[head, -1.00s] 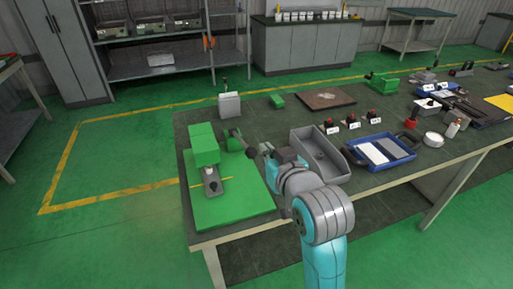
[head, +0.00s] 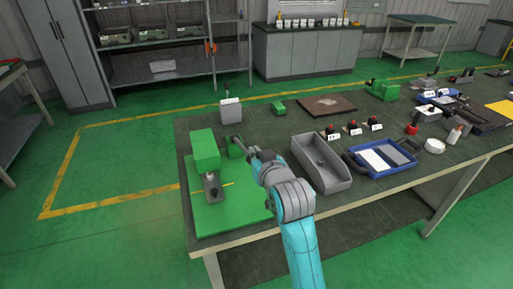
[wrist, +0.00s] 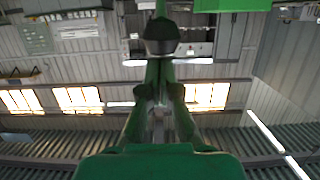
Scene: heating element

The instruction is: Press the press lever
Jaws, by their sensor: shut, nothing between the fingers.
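The green press (head: 206,153) stands on a green base plate (head: 234,205) at the left end of the table. A small metal part (head: 212,187) sits below its head. My gripper (head: 239,145) is at the press's right side, by the lever, and its fingers are shut and empty. The lever is mostly hidden behind my gripper in the head view. In the wrist view, a dark rounded knob (wrist: 162,36), apparently the lever's end, is just beyond my fingertips (wrist: 160,68). I cannot tell whether they touch.
A grey open bin (head: 322,165) stands right of my arm. A grey box (head: 230,110) and a small green block (head: 278,108) stand behind the press.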

